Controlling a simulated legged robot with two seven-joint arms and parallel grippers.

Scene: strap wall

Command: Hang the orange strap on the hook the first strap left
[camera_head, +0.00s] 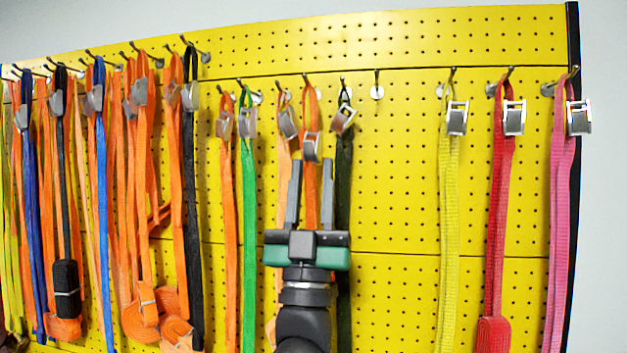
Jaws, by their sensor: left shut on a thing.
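An orange strap (311,196) with a metal buckle (311,148) hangs down between the two fingers of my left gripper (310,172). The gripper points up and is shut on the strap below its buckle. The strap's top loop is at a hook (306,79) in the short row; I cannot tell whether it rests on the hook. An empty hook (377,91) is to the right, with bare board below it. The lower part of the strap is hidden behind my gripper and wrist. My right gripper is not in view.
A pale orange strap (283,165) hangs close on the left and a dark strap (343,180) close on the right. Green (249,200), yellow (449,200), red (500,200) and pink (561,200) straps hang on the yellow pegboard (400,220). Many straps crowd the left.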

